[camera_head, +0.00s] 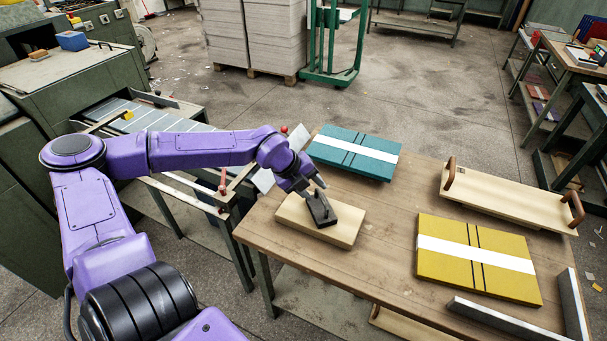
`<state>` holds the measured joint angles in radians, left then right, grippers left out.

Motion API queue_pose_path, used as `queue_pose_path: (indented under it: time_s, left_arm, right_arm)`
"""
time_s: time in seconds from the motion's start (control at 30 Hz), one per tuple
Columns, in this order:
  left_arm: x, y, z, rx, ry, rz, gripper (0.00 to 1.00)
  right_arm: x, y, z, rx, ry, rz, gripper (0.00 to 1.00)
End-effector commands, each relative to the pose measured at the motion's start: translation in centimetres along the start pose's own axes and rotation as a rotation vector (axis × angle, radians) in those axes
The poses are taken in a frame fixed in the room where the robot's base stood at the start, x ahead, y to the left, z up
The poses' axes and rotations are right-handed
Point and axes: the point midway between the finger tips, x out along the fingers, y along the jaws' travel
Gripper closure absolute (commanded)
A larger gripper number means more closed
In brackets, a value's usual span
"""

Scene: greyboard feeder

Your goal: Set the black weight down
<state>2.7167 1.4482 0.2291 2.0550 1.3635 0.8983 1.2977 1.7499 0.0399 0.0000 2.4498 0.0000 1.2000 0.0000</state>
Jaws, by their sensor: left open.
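The black weight (321,211) is a small dark block standing on a pale wooden block (338,233) at the left part of the table. My left gripper (309,190) is open, just above and touching or close to the weight's top; the exact gap cannot be told. Part of the weight's far side is hidden by the fingers. My right gripper is not in view.
The wooden table (384,262) also holds a teal bundle (353,152), a yellow bundle (477,264), a wooden tray (505,200) with brown handles, and a grey angled edge (508,322) at the front right. A green machine (75,75) stands left.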

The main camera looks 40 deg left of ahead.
Motion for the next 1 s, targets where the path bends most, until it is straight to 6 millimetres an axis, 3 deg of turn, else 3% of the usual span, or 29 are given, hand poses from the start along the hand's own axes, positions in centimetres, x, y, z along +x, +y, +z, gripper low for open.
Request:
queue_pose_path:
  time_s: [0.03,0.23,0.5,1.0]
  left_arm:
    - [-1.4,-0.6,-0.2,-0.003,0.006,-0.011,0.57]
    - [-3.9,-0.5,-0.2,-0.003,0.005,-0.008,0.57]
    - [-6.1,0.0,-0.1,0.002,0.002,0.0,0.57]
    - [-6.4,0.0,-0.1,0.001,0.0,0.0,0.57]
  right_arm:
    - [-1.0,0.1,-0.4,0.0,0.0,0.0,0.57]
    - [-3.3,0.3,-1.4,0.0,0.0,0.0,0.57]
    - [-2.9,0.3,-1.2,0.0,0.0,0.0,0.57]
    - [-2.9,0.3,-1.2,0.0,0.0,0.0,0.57]
